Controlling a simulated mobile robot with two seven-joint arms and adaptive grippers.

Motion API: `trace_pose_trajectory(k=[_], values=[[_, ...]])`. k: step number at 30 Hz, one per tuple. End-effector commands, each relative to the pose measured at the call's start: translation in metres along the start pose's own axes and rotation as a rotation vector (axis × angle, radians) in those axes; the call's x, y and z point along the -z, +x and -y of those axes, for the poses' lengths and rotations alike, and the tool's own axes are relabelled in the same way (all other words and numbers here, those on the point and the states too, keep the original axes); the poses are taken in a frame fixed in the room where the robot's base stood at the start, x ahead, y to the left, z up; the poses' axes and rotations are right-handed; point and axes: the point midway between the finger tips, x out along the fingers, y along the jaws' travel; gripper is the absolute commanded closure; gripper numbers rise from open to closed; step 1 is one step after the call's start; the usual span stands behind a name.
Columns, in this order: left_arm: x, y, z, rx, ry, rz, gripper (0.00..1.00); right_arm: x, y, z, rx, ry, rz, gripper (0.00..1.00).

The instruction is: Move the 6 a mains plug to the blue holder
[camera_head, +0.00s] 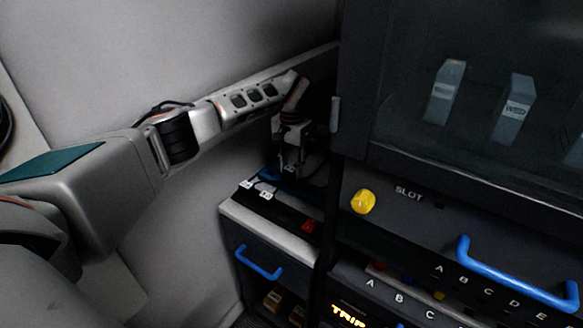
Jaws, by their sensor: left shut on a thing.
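My left gripper (290,163) comes down over the back of a small cabinet top. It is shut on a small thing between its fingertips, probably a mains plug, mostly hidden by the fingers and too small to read. A blue holder (268,174) lies just below and to the left of the fingertips; the gap between it and the held thing cannot be told. Two small white plug-like pieces (266,193) sit on the dark strip in front of it. My right gripper is out of view.
The small cabinet (285,240) has a red piece (309,226) on its top and a blue handle (259,263). A tall dark panel with a yellow knob (363,201) and a blue handle (515,275) stands close on the right. A plain wall (195,60) is behind.

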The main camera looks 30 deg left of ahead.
Motion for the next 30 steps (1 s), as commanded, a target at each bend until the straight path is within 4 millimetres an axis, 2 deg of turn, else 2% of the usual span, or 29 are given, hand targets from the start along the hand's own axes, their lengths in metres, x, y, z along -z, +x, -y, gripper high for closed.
trace_pose_trajectory(k=[15, 30], values=[[-0.0001, 0.0090, -0.0002, 0.000, 0.000, 0.000, 0.94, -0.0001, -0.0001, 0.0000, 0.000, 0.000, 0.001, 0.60], [0.0000, 0.0094, -0.0002, 0.000, 0.000, 0.000, 0.94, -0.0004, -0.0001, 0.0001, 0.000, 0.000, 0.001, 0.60]])
